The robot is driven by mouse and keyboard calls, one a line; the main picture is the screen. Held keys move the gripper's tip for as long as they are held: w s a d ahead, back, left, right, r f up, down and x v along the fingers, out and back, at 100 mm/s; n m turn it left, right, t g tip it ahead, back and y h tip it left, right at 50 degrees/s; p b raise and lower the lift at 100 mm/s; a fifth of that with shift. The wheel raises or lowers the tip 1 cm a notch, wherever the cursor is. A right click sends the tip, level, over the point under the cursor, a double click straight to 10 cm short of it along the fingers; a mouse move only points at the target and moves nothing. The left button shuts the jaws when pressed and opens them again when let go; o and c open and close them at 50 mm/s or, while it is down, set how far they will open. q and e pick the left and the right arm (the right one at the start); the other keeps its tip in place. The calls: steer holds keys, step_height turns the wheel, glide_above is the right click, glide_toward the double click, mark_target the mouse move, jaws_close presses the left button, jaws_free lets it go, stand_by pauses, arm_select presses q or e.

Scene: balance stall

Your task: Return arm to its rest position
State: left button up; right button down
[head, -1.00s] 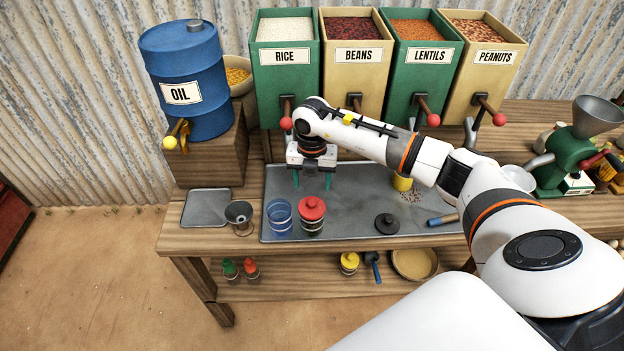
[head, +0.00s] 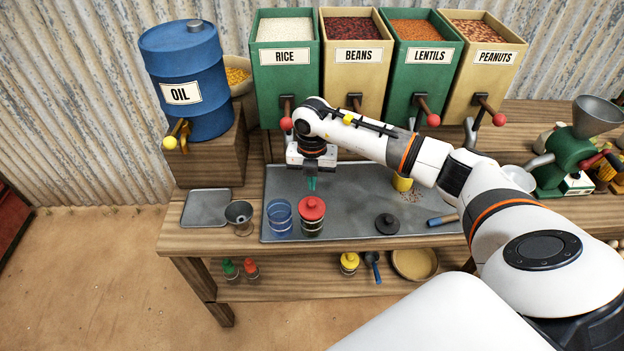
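My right arm reaches in from the right over the metal tray (head: 350,205) on the wooden bench. Its gripper (head: 312,184) points down, with the teal fingertips together and nothing seen between them. It is just behind and above the red-lidded jar (head: 312,217); whether it touches the jar cannot be told, but the lid seems clear of the fingers. My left gripper is not in view.
A blue cup (head: 280,217) stands left of the jar. A black lid (head: 387,224), a blue-handled tool (head: 442,220) and a yellow cup (head: 402,183) are on the tray's right. The rice bin (head: 285,85) and oil drum (head: 190,90) stand behind.

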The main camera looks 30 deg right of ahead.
mark_target(312, 200)
steer(key=shift+f, duration=0.15)
stand_by(0.4)
steer(key=shift+f+b, duration=1.9)
steer(key=shift+f, duration=0.5)
steer(key=shift+r, duration=0.15)
step_height(312, 200, up, 7)
steer(key=p, duration=0.5)
stand_by(0.4)
